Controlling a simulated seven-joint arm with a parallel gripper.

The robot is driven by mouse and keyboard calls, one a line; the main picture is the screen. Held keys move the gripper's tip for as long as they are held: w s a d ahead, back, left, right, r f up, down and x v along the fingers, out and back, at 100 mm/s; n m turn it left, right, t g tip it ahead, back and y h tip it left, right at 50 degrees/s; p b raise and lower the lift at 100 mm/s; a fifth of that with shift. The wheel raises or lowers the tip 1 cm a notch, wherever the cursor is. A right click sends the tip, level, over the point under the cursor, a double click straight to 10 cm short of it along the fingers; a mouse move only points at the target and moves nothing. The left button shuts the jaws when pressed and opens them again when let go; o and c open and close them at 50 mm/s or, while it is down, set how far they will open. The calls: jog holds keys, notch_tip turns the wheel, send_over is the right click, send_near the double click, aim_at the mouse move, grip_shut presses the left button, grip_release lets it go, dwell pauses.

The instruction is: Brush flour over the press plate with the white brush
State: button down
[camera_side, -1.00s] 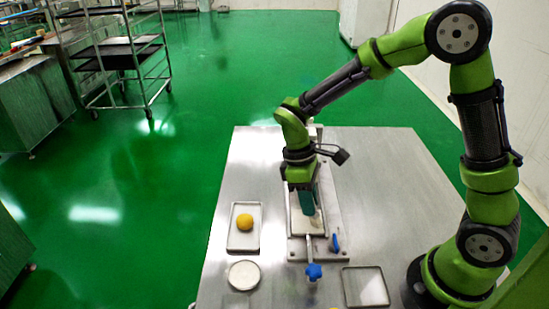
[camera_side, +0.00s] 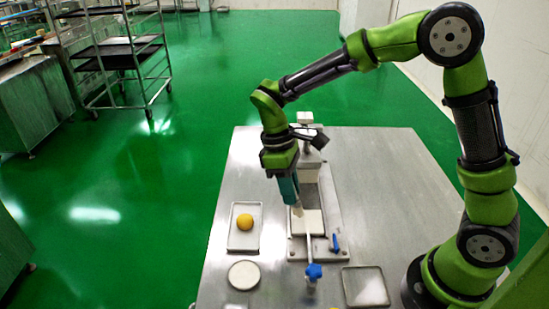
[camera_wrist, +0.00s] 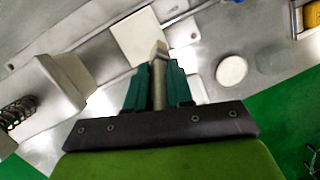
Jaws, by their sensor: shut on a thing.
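My gripper (camera_side: 296,203) hangs over the left edge of the press on the steel table. Its teal fingers are shut on the white brush (camera_wrist: 158,80), which points downward between them. The brush tip (camera_side: 298,211) is at the upper left part of the pale square press plate (camera_side: 312,224); I cannot tell whether it touches. In the wrist view the plate (camera_wrist: 135,36) lies just beyond the brush, and the brush covers its near corner.
A tray (camera_side: 234,241) with a yellow dough ball (camera_side: 246,221) lies left of the press. A round white dish (camera_side: 244,275) is in front of it. An empty square tray (camera_side: 365,287) lies right of the blue-knobbed handle (camera_side: 314,271). The press head (camera_side: 311,160) stands behind the plate.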

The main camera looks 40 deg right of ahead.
jog(key=shift+r, duration=2.25)
